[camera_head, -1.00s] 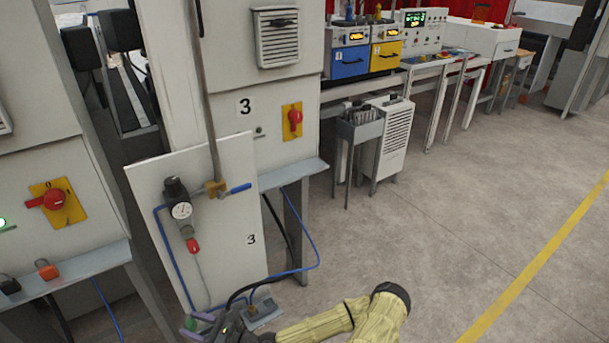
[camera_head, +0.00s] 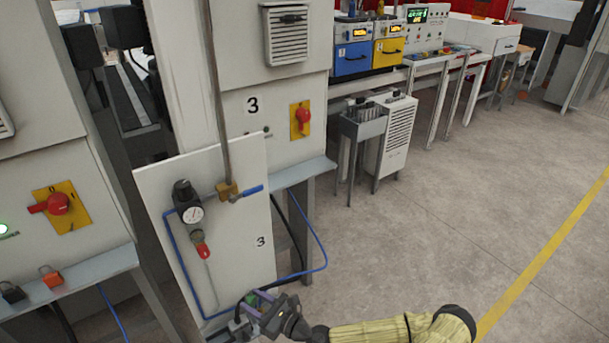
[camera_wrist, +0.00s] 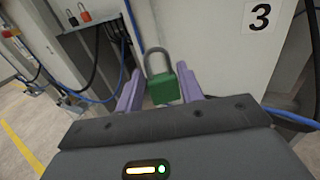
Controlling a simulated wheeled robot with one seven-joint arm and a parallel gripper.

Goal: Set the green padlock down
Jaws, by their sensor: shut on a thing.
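The green padlock (camera_wrist: 164,88) sits between the two purple fingers of my gripper (camera_wrist: 160,92) in the wrist view, its grey shackle pointing up. My gripper is shut on its green body. In the head view my gripper (camera_head: 252,302) is low, in front of the bottom of the white panel marked 3, and only a little green of the padlock shows between the fingers. An orange padlock (camera_head: 51,277) and a black padlock (camera_head: 12,292) stand on the grey ledge (camera_head: 85,277) at the left; the ledge also shows in the wrist view.
The white panel (camera_head: 225,200) carries a gauge (camera_head: 191,213), a blue-handled valve (camera_head: 247,192) and a blue hose. Another grey ledge (camera_head: 305,173) runs beneath the cabinet with a red switch (camera_head: 302,115). Open floor (camera_head: 430,240) lies to the right.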

